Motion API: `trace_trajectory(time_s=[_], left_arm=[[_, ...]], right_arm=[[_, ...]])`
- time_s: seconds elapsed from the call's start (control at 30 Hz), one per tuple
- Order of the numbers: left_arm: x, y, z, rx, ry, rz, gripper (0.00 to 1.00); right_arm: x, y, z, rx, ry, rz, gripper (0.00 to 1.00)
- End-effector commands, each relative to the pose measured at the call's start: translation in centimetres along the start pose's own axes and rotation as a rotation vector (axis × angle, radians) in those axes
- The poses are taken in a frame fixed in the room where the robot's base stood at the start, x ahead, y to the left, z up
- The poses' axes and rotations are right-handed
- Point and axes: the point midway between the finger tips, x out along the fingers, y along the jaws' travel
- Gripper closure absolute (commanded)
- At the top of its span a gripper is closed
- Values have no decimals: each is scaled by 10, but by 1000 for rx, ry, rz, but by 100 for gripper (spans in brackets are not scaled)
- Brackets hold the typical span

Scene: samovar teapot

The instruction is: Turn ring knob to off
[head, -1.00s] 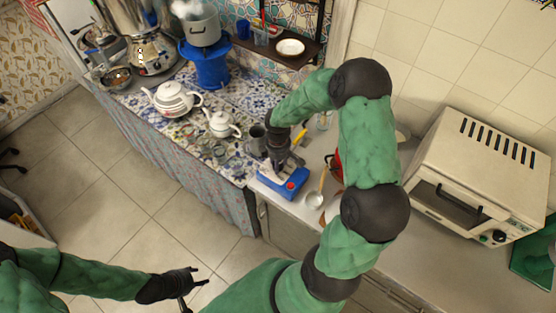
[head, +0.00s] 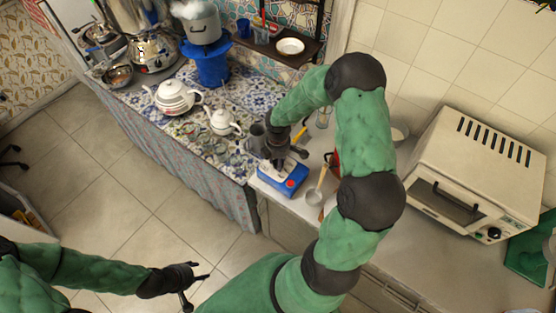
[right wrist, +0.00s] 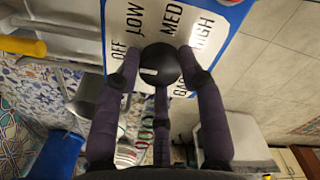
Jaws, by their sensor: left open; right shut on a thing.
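A blue box with a white label plate (head: 283,178) stands at the counter's front edge in the head view. In the right wrist view the label plate (right wrist: 118,20) reads OFF, LOW, MED and HIGH around a round black knob (right wrist: 159,63). The knob has a small white mark to the left of its centre. My right gripper (head: 283,160) reaches down over the box. In the right wrist view its fingers (right wrist: 160,80) are closed around the knob. My left gripper (head: 203,284) is open and empty, low in the head view, over the floor, away from the counter.
A small white teapot (head: 222,122), a larger teapot (head: 172,97) and glasses stand left of the box on the tiled counter. A toaster oven (head: 470,165) stands farther right. The floor is clear.

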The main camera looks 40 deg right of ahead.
Motion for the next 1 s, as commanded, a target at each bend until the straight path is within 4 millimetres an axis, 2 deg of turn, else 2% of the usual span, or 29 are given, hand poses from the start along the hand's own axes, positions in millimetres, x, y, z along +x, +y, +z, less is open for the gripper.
trace_trajectory(time_s=[0.1, 0.13, 0.2, 0.5, 0.63, 0.77, 1.0], left_arm=[[0, 0, 0, 0, 0, 0, 51], [0, 0, 0, 0, 0, 0, 51], [0, 0, 0, 0, 0, 0, 51], [0, 0, 0, 0, 0, 0, 51], [0, 0, 0, 0, 0, 0, 51], [0, 0, 0, 0, 0, 0, 51], [0, 0, 0, 0, 0, 0, 51]], right_arm=[[0, 0, 0, -2, 0, -1, 93], [0, 0, 0, -2, 0, -1, 52], [0, 0, 0, -2, 0, -1, 37], [0, 0, 0, 0, 0, 0, 37], [-7, 1, 0, 0, -1, 2, 37], [-25, 1, 0, 0, 0, 4, 37], [-73, 1, -1, -1, 1, 4, 37]])
